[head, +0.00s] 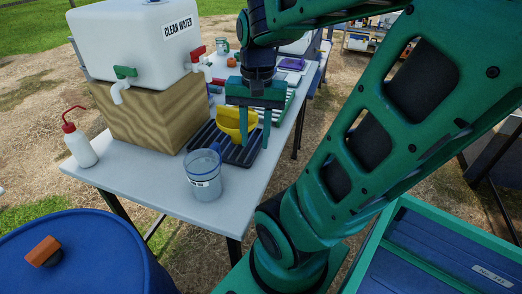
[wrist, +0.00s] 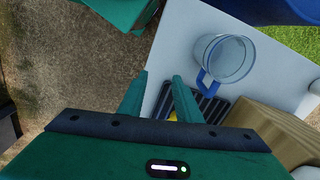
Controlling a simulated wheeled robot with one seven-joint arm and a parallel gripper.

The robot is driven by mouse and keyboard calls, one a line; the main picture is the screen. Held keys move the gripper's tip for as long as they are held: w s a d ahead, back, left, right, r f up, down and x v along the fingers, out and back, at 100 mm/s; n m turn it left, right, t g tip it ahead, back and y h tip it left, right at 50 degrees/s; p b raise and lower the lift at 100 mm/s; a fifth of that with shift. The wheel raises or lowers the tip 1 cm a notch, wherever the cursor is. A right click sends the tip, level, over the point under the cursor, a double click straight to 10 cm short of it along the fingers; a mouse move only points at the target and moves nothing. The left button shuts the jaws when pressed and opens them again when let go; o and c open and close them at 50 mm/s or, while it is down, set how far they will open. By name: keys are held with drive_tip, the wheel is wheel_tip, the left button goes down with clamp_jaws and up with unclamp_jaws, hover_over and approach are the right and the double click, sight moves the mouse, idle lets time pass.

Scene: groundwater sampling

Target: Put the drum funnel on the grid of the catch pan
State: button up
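The yellow drum funnel (head: 232,121) stands at the black slatted grid of the catch pan (head: 205,135) in the head view; its lower part is partly covered. Whether it rests fully on the grid I cannot tell. My gripper (head: 255,142) points down at the funnel's right side, with one finger in front of its yellow edge. In the wrist view my gripper's fingers (wrist: 160,76) are apart with nothing gripped between them. Only a sliver of the funnel (wrist: 173,116) shows there beside the right finger, and part of the pan grid (wrist: 211,104) shows beyond it.
A clear blue-rimmed jug (head: 206,183) stands in front of the pan, close by. A wooden block (head: 150,115) bears the white clean water tank (head: 135,40) on the left. A red-capped wash bottle (head: 79,146) and a blue drum (head: 80,255) are farther left. The table's right edge is near.

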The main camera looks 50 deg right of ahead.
drive_tip(key=s+n, duration=0.1)
drive_tip(key=n, duration=0.1)
drive_tip(key=s+a+f+n, duration=0.1)
drive_tip(key=s, duration=0.1)
drive_tip(key=s+n, duration=0.1)
drive_tip(key=n, duration=0.1)
drive_tip(key=shift+s+a+f+n, duration=0.25)
drive_tip(key=shift+a+f+n, duration=0.05)
drive_tip(key=shift+f, duration=0.05)
drive_tip(key=shift+w+f, duration=0.25)
drive_tip(key=shift+w, duration=0.4)
